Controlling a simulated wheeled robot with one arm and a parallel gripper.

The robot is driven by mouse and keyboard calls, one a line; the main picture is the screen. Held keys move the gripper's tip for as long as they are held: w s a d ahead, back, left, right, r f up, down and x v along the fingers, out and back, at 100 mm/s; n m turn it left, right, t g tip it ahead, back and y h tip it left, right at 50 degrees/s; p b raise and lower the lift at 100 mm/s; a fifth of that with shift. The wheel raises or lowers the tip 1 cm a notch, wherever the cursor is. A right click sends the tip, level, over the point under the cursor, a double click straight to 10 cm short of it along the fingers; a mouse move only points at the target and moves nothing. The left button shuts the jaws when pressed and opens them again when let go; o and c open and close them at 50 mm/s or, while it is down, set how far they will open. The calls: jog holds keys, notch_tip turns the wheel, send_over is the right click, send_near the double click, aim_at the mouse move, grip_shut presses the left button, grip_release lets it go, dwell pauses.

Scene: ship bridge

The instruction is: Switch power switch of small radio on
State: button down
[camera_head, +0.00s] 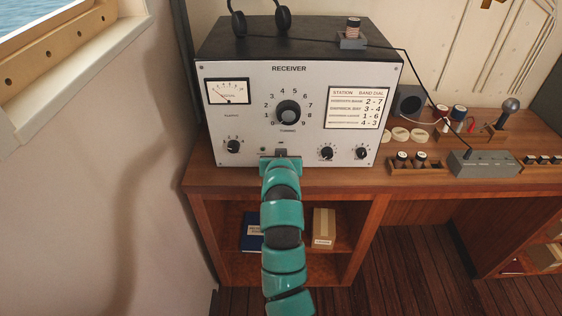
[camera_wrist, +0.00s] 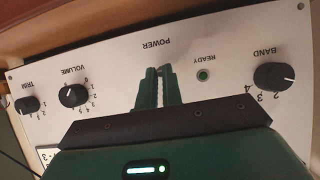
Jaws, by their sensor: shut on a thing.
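A receiver with a white front panel (camera_head: 225,107) and black top stands on the wooden desk; it is the radio my gripper is at. In the wrist view the panel (camera_wrist: 110,60) appears upside down, with a POWER label just beyond my fingers. My gripper (camera_wrist: 160,76) is shut at the panel below that label, on the power switch, which the fingers hide almost wholly. In the head view my gripper (camera_head: 281,155) is at the panel's lower middle. The switch's position cannot be seen. A small green READY lamp (camera_wrist: 203,76) is beside the fingers; whether it is lit is unclear.
The BAND knob (camera_wrist: 274,76) and VOLUME knob (camera_wrist: 74,95) flank my gripper. The tuning knob (camera_head: 288,112) is above it. Headphones (camera_head: 260,17) lie on the receiver. A grey box (camera_head: 483,162) and several small parts stand on the desk to the right.

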jog(key=shift+w+r+g+b, duration=0.2)
jog(key=shift+r+g+b, duration=0.2)
jog(key=shift+g, duration=0.45)
jog(key=shift+w+r+g+b, duration=0.25)
jog(key=shift+g+b, duration=0.25)
jog(key=shift+g, duration=0.35)
jog(key=shift+r, duration=0.15)
jog(key=c, duration=1.6)
grip_release()
jog(key=shift+o, duration=0.2)
jog(key=shift+s, duration=0.1)
jog(key=p+v, duration=0.2)
jog(key=v, duration=1.5)
jog(key=shift+r+p, duration=0.25)
jog(key=shift+p, duration=0.15)
